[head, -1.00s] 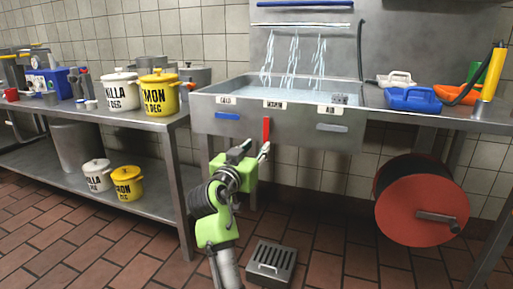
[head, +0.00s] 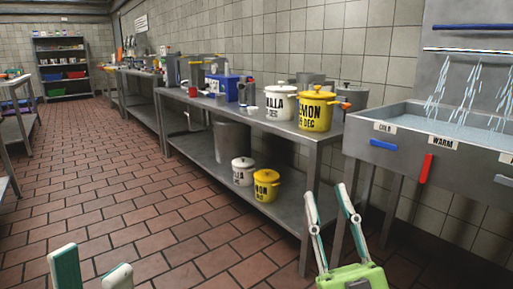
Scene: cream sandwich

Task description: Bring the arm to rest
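My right gripper (head: 327,190), with pale fingers and a green body, is at the bottom right of the head view. Its fingers are spread with nothing between them, in front of the table's right end and left of the sink's red lever (head: 426,168). They look apart from the lever. My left gripper (head: 90,262) shows only its two fingers at the bottom left edge, spread and empty above the tiled floor. The rest of it is out of the picture.
A steel sink (head: 400,150) with running water stands at the right. A long steel table (head: 225,112) holds white and yellow pots (head: 315,110), with smaller pots on its lower shelf. A dark shelf rack (head: 62,65) stands far back. The brick-red floor at left is clear.

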